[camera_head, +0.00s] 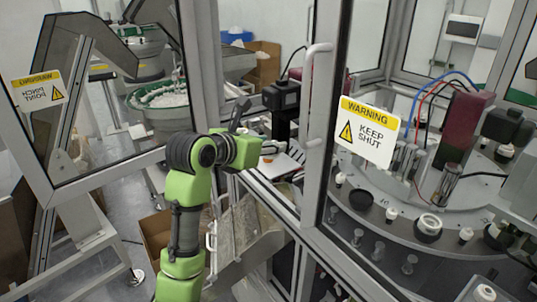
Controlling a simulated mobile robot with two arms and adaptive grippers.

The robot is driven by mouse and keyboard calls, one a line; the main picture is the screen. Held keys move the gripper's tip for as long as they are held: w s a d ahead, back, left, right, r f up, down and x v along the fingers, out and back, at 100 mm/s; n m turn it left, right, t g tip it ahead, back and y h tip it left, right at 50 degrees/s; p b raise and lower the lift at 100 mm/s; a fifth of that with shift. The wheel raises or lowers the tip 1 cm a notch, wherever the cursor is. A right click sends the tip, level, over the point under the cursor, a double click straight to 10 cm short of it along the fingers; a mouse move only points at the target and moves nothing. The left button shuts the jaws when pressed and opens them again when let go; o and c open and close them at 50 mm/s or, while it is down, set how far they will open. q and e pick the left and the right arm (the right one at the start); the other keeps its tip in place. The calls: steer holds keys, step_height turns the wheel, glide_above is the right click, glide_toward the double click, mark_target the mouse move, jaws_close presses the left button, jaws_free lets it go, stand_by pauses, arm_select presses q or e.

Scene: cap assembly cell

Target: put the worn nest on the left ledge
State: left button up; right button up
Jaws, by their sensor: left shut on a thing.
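My left arm rises from the bottom in green and black, and its gripper (240,115) is beside the open doorway of the cell, left of the door post. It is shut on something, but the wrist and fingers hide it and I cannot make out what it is. I cannot tell which part is the worn nest. Dark round nests sit on the grey dial, one with a pale ring (428,228) and one that looks empty (361,199). A narrow surface (283,167) with small items lies just right of the gripper; I cannot tell whether it is the left ledge. My right gripper is not in view.
Another glazed panel (85,100) is at left. A bowl feeder (163,105) is behind my arm. A metal chute (238,235) and cardboard box (157,235) are below.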

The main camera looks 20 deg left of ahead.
mark_target(269, 171)
arm_select(q)
steer(key=w+f, duration=0.1)
steer(key=w, duration=0.1)
steer(key=w+a+f+p, duration=0.1)
steer(key=w+f, duration=0.1)
steer(key=w+a+f+p, duration=0.1)
steer(key=w+f, duration=0.1)
steer(key=shift+w+a+f, duration=0.15)
steer(key=shift+w+a, duration=0.1)
steer(key=shift+w, duration=0.05)
steer(key=shift+w+a+f, duration=0.15)
steer(key=shift+w+f, duration=0.5)
steer(key=shift+f, duration=0.15)
steer(key=shift+a+f, duration=0.1)
steer(key=shift+f, duration=0.05)
steer(key=shift+w+a+f+p, duration=0.1)
steer(key=shift+w+f+p, duration=0.1)
steer(key=shift+f+p, duration=0.95)
steer(key=shift+f, duration=0.15)
steer(key=shift+w+f, duration=0.1)
steer(key=shift+f, duration=0.35)
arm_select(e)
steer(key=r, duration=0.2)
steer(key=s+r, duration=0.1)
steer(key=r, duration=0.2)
arm_select(q)
steer(key=shift+f, duration=0.1)
